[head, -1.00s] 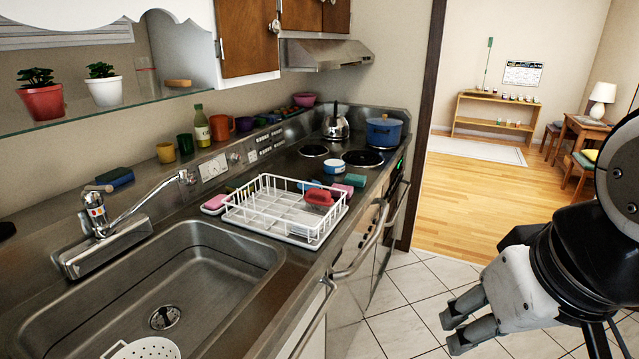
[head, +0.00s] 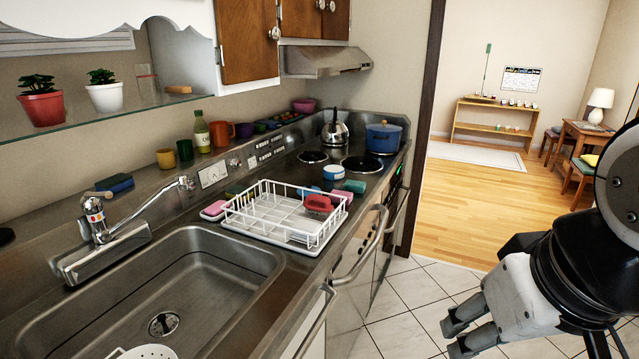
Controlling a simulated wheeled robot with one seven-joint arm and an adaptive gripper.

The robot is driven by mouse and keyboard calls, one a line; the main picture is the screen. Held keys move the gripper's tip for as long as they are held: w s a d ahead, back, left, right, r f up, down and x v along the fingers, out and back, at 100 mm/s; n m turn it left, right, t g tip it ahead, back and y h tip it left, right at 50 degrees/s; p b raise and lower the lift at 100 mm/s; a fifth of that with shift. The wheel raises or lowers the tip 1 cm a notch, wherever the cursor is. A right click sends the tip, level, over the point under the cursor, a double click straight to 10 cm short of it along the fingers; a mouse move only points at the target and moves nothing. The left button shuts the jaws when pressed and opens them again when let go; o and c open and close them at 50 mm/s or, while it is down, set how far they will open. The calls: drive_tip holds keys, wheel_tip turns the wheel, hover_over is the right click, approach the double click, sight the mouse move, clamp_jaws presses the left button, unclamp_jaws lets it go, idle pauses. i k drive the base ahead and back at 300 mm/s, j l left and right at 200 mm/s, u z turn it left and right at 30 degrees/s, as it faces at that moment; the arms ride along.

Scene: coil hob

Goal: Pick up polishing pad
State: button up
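A round blue-and-white pad (head: 334,172), which looks like the polishing pad, lies on the steel counter behind the dish rack, short of the hob. A teal-green block (head: 354,186) and a pink block (head: 341,195) lie close to it, in front and to the right. The rack's far edge stands near these things. My gripper (head: 452,337) is at the lower right over the tiled floor, well away from the counter. Its two fingers are apart and nothing shows between them.
The white dish rack (head: 262,225) holds a red sponge (head: 318,203). The sink (head: 190,285) and tap (head: 95,215) are at the left. A kettle (head: 335,135) and blue pot (head: 383,137) stand at the back. Oven and cabinet handles jut from the counter front. The tiled floor (head: 400,300) is clear.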

sight(350, 186)
drive_tip(key=u, duration=0.3)
drive_tip(key=i+l+u, duration=0.35)
drive_tip(key=l+u, duration=0.35)
drive_tip(key=i+l, duration=0.15)
drive_tip(key=l, duration=0.2)
drive_tip(key=i+l+u, duration=0.15)
drive_tip(key=l, duration=0.25)
drive_tip(key=i+l, duration=0.15)
drive_tip(key=l, duration=0.2)
drive_tip(key=i+l+u, duration=0.1)
drive_tip(key=l, duration=0.3)
drive_tip(key=i+l+u, duration=0.1)
drive_tip(key=l, duration=0.3)
drive_tip(key=i+l, duration=0.15)
drive_tip(key=l, duration=0.25)
drive_tip(key=i+l, duration=0.1)
drive_tip(key=l, duration=0.35)
drive_tip(key=i+l, duration=0.1)
drive_tip(key=l, duration=0.3)
drive_tip(key=i+l, duration=0.1)
drive_tip(key=l, duration=0.35)
drive_tip(key=i+u, duration=0.05)
